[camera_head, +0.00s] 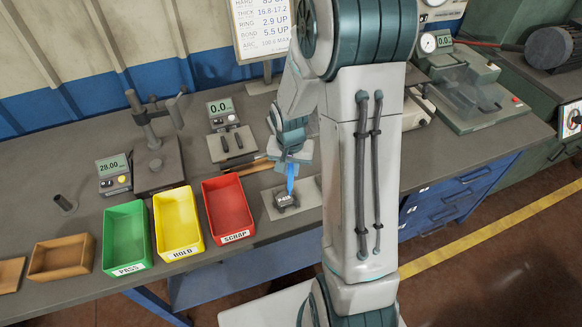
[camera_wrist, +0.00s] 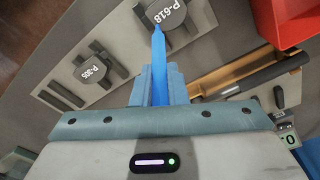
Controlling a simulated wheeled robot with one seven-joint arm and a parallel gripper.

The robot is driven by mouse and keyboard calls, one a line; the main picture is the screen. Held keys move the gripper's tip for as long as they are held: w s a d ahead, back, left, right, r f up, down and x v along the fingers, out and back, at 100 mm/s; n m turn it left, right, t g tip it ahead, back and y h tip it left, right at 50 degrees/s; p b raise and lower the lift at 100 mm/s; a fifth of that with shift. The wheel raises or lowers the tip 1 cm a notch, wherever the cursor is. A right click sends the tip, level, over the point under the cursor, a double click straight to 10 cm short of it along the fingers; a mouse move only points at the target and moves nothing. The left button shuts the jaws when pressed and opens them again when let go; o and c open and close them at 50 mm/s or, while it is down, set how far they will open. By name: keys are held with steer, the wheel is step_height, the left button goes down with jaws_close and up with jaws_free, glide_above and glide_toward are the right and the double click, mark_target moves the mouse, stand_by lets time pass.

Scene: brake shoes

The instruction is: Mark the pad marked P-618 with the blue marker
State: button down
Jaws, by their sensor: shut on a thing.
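My gripper (camera_head: 292,163) is shut on the blue marker (camera_head: 291,184), which points down over a small dark pad. In the wrist view the blue marker (camera_wrist: 159,50) stands between the fingers of my gripper (camera_wrist: 158,72). Its tip is at the lower edge of the dark pad labelled P-618 (camera_wrist: 178,17); I cannot tell whether it touches. This pad (camera_head: 283,202) lies on a light plate in the head view. A second pad, with a label that looks like P-305 (camera_wrist: 93,74), lies left of it in the wrist view. I see no blue mark on P-618.
A green PASS bin (camera_head: 125,268), a yellow HOLD bin (camera_head: 181,252) and a red SCRAP bin (camera_head: 237,238) stand left of the pad. Gauges with displays (camera_head: 221,112) stand behind. A wooden tray (camera_wrist: 235,75) with a dark rod lies near my gripper.

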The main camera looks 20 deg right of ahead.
steer(key=shift+r+p, duration=2.2)
steer(key=shift+r, duration=1.3)
